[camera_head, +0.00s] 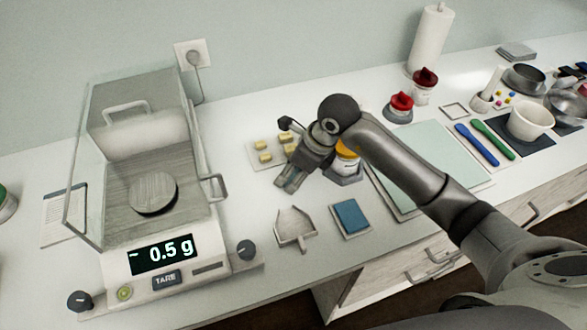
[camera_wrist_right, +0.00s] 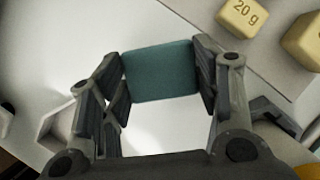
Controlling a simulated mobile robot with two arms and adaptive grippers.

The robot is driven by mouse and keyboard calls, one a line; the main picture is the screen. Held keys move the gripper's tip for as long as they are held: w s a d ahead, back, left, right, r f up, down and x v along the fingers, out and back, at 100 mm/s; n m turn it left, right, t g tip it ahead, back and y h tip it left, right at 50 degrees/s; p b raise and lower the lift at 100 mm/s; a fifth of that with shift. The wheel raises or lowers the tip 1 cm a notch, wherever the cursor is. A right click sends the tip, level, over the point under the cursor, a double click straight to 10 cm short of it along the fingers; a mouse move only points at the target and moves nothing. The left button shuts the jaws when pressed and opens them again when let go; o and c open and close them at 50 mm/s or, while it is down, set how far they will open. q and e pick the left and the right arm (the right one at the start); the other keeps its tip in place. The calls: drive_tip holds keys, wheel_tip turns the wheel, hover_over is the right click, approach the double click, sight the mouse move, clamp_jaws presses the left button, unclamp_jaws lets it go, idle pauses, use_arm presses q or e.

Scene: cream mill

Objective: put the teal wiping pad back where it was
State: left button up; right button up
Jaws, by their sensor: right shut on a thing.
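The teal wiping pad (camera_wrist_right: 160,72) is held between the two fingers of my right gripper (camera_wrist_right: 158,85) in the right wrist view. In the head view my right gripper (camera_head: 290,182) is above the white counter, in front of the yellow weights (camera_head: 265,151) and behind the dustpan-like scoop (camera_head: 293,226). The pad is mostly hidden by the fingers there. A blue pad (camera_head: 350,215) lies on a small pale tray (camera_head: 351,236) to the right of the scoop. My left gripper is not in view.
A yellow-topped jar (camera_head: 346,161) stands just right of the gripper. A pale green mat (camera_head: 425,152), blue and green spatulas (camera_head: 478,145) and a white bowl (camera_head: 530,121) lie further right. Bare counter lies between balance and scoop.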

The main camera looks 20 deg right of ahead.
drive_tip(key=shift+f, duration=0.15)
drive_tip(key=o, duration=0.9)
drive_tip(key=shift+r, duration=0.3)
drive_tip(key=b+v, duration=0.1)
drive_tip(key=v, duration=1)
drive_tip(key=shift+r+b, duration=0.35)
drive_tip(key=shift+r, duration=0.05)
drive_tip(key=shift+d, duration=0.1)
